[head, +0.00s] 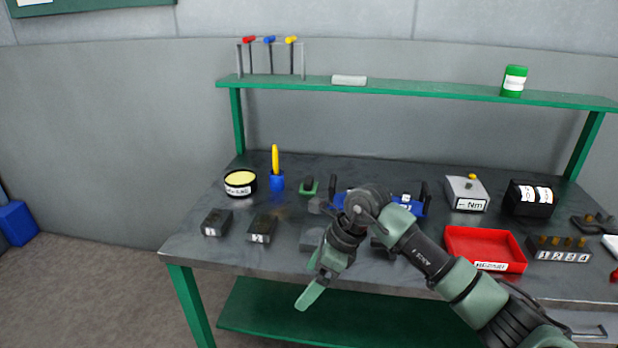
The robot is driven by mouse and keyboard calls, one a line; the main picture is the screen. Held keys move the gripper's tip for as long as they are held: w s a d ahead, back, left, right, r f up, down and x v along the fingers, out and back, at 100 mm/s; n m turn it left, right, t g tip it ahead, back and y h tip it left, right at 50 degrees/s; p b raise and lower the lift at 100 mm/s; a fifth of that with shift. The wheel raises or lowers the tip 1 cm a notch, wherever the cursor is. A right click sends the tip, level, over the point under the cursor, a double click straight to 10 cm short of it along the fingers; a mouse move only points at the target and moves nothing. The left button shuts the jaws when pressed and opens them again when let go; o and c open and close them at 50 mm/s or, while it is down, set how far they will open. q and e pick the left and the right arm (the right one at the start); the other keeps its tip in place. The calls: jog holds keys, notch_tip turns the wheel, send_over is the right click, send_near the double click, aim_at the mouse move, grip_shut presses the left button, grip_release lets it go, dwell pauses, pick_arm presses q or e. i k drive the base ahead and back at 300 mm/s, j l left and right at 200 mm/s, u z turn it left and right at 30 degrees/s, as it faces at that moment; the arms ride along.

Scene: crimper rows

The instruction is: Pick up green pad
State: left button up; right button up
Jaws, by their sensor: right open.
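A small green piece (309,186) with a dark block on it sits toward the back of the grey workbench (290,270), right of the blue holder. It is the only small green thing I see on the bench top; I cannot tell for certain that it is the pad. My right gripper (314,284) is open over the bench's front edge, apart from the green piece and nearer the camera. Its pale green finger points down and left. My right arm comes in from the lower right and hides part of the bench middle. My left gripper is not in view.
Dark blocks (262,229) lie at the front left. A round tin (240,183) and a blue holder (277,182) with a yellow tool stand behind. A blue tool (338,201) is partly behind my arm. A red tray (485,243) is at right. A green shelf (430,90) spans the back.

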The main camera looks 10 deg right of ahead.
aim_at(309, 187)
jog(key=i+l, duration=0.2)
jog(key=i, duration=0.35)
jog(key=i+l, duration=0.2)
jog(key=i, duration=0.35)
jog(key=i+l, duration=0.2)
jog(key=i, duration=0.3)
